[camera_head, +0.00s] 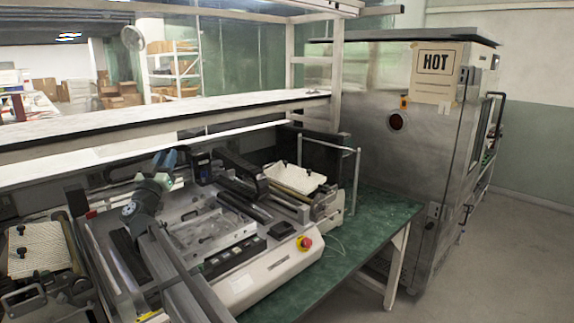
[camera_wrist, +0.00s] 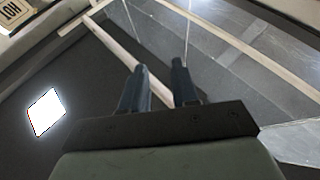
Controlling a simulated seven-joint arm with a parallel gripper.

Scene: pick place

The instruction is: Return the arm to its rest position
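My gripper (camera_wrist: 159,64) shows in the wrist view with its two dark fingers apart and nothing between them. It is open and empty. In the head view my grey arm rises over the left part of the bench machine (camera_head: 268,274), and the bluish end of my gripper (camera_head: 166,159) is near the lower edge of the long shelf. The fingers are small there. The wrist view looks away from the bench top, towards window panes, pale frame bars and a bright square light.
The machine fills most of the green bench (camera_head: 385,212) and has a red stop button (camera_head: 305,243). A white shelf (camera_head: 190,116) runs behind it. A steel oven with a HOT sign (camera_head: 436,66) stands at the right. Open floor lies at the lower right.

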